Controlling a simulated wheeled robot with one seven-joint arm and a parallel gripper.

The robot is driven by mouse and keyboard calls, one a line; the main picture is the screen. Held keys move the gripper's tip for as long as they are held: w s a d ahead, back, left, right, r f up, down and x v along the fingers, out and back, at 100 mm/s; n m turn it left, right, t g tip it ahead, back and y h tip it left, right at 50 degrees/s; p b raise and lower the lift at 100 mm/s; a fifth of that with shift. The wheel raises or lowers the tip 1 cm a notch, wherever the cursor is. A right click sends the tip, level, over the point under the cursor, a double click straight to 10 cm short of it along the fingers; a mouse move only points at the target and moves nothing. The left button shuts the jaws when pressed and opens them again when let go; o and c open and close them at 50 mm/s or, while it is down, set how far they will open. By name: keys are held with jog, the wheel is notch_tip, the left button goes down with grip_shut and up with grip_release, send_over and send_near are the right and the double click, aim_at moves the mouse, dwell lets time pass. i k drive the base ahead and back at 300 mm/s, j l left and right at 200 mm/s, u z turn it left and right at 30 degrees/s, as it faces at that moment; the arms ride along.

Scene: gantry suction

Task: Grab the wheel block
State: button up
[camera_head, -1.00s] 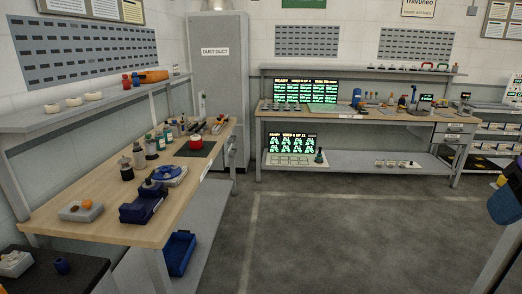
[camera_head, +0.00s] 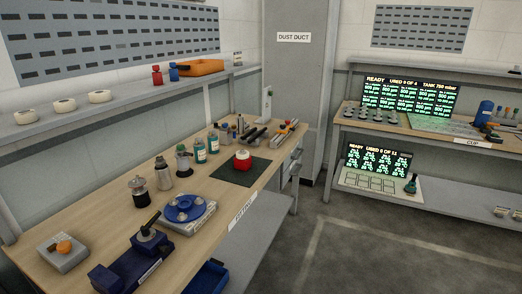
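I cannot tell for sure which thing is the wheel block. On the left wooden bench (camera_head: 140,188), a pale grey block with an orange knob-like piece (camera_head: 63,249) sits at the near left. Behind that, a blue round dish (camera_head: 185,207) lies on a grey labelled base. A red and white round pot (camera_head: 242,160) stands on a dark green mat (camera_head: 232,178). My gripper is not in view.
A grinder-like jar (camera_head: 140,191), a steel canister and teal bottles stand along the bench's back. A shelf (camera_head: 130,100) runs above. A blue bin (camera_head: 207,278) is below. A second bench with lit screens (camera_head: 410,95) is at right. The grey floor between is open.

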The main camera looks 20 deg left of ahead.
aim_at(243, 161)
jog(key=i+u, duration=0.15)
jog(key=i, duration=0.55)
jog(key=i+l+u, duration=0.15)
jog(key=i, duration=0.55)
jog(key=i+u, duration=0.2)
jog(key=u, duration=0.25)
jog(key=i+u, duration=0.25)
jog(key=u, duration=0.2)
jog(key=i+l+u, duration=0.15)
jog(key=u, duration=0.3)
jog(key=i+u, duration=0.15)
jog(key=u, duration=0.2)
jog(key=i+u, duration=0.15)
jog(key=u, duration=0.25)
jog(key=i+l+u, duration=0.1)
jog(key=u, duration=0.25)
jog(key=i, duration=0.05)
